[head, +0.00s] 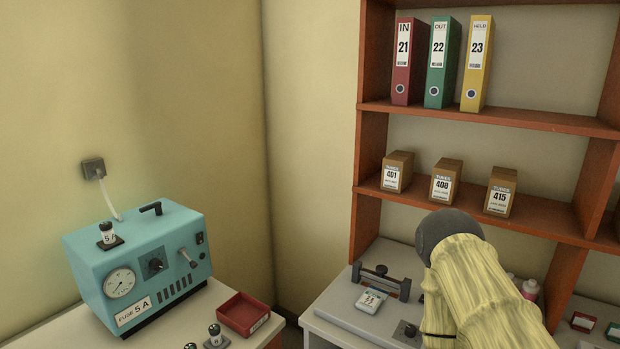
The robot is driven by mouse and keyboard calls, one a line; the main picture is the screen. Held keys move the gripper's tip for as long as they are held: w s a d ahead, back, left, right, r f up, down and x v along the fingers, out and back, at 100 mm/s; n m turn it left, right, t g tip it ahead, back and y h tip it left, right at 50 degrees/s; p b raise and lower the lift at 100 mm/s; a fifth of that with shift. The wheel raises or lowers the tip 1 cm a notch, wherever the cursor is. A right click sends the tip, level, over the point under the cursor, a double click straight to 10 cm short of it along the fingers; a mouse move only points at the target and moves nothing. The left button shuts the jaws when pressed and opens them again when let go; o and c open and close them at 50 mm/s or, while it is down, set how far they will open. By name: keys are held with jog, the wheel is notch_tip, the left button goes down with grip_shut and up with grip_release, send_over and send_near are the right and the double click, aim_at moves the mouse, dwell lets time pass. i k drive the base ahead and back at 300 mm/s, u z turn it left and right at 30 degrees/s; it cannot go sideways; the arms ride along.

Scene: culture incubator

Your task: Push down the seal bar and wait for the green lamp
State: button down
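What looks like the sealer stands on the right-hand bench, a low grey plate (345,312) with a dark bar (381,280) across its back between two upright ends. I cannot tell whether the bar is raised or down. A pale item with a number label (370,299) lies in front of the bar. A small dark square with a round knob or lamp (406,331) sits near the front; no green light shows on it. My arm, in a yellow sleeve with a dark rounded joint, covers the area right of the bar. My gripper is not visible.
A teal fuse box (140,262) with a gauge stands on the left bench, a red tray (243,313) beside it. An orange-brown shelf (490,118) above the sealer holds three binders and three small boxes. A pink-and-white bottle (530,290) stands behind my arm.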

aim_at(378, 276)
jog(key=z, duration=0.75)
jog(key=k, duration=0.55)
jog(key=u, duration=0.35)
jog(key=i, duration=0.9)
jog(key=z, duration=0.1)
